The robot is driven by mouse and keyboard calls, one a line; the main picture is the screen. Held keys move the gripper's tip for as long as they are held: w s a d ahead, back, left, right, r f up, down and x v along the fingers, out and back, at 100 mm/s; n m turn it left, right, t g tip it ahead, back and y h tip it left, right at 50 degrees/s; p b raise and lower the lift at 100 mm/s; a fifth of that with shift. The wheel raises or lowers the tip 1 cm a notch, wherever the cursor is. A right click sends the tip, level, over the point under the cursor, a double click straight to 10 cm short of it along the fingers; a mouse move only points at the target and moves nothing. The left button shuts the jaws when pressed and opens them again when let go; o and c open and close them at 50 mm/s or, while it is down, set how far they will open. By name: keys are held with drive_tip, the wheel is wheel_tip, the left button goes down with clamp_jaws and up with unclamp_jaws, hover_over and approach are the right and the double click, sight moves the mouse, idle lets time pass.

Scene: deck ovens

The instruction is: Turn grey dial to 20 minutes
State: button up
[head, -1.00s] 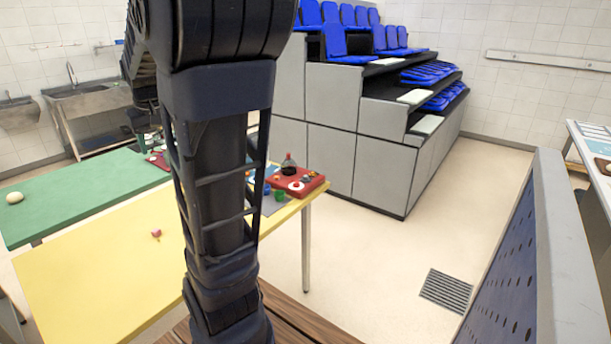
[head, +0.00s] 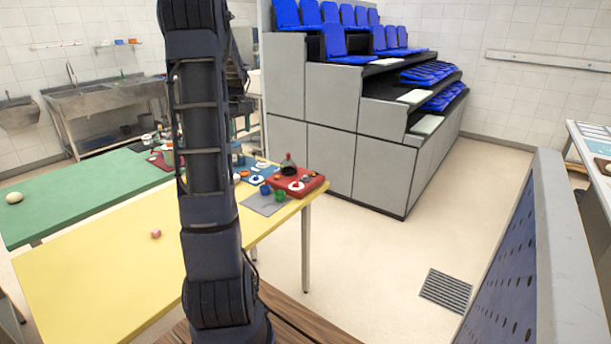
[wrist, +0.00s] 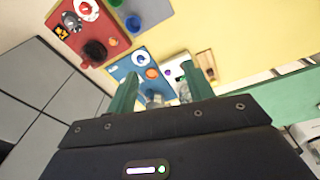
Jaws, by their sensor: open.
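A red box (head: 312,187) stands near the right end of the yellow table in the head view. It carries a white disc with a red mark (head: 295,186), a dark flask-like piece and small parts. In the wrist view the red box (wrist: 112,32) is at upper left, with a red-and-white disc (wrist: 87,9) and a small dark grey piece (wrist: 71,21) on it. I cannot tell whether that piece is the grey dial, and no minute marks are readable. My gripper (wrist: 158,72) is open, its green fingers apart and empty, above the table beside the red box.
A blue board (wrist: 117,71) with a white ring and orange piece lies beside the red box. A grey mat (head: 262,204) holds blue and green pieces. The yellow table (head: 90,270) is mostly clear except a pink piece (head: 156,233). A green table (head: 80,190) adjoins it.

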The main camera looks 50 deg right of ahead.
drive_tip(key=s+d+f, duration=0.3)
drive_tip(key=d+f, duration=0.1)
drive_tip(key=d, duration=0.4)
drive_tip(key=s+d+f, duration=0.2)
drive_tip(key=d+f, duration=0.3)
drive_tip(key=d, duration=0.2)
drive_tip(key=m+g, duration=0.1)
approach(305, 176)
drive_tip(key=shift+y, duration=0.4)
drive_tip(key=f, duration=0.5)
drive_tip(key=d+f, duration=0.1)
drive_tip(key=f, duration=0.2)
drive_tip(key=shift+f, duration=0.35)
drive_tip(key=c, duration=1)
drive_tip(key=shift+o, duration=0.2)
